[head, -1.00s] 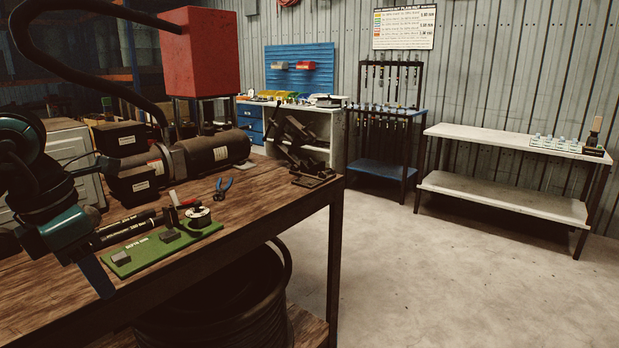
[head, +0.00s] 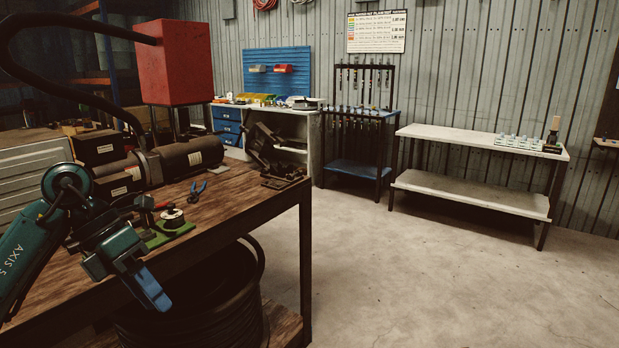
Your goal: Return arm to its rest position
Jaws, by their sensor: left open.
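My left arm comes in from the left, teal and black. Its left gripper (head: 132,274) is open with nothing seen between its fingers, tilted down to the right. It hangs in front of the wooden workbench's (head: 236,205) near edge, apart from the bench top as far as I can tell. A blue finger shows clearly; the other is partly hidden. My right gripper is out of view.
On the bench are a wire spool (head: 172,217), blue pliers (head: 198,190) and a dark motor-like cylinder (head: 190,158) beneath a red box (head: 176,62). A hose coil (head: 205,310) lies below. A white table (head: 475,142) stands at the right; the floor (head: 400,270) between is clear.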

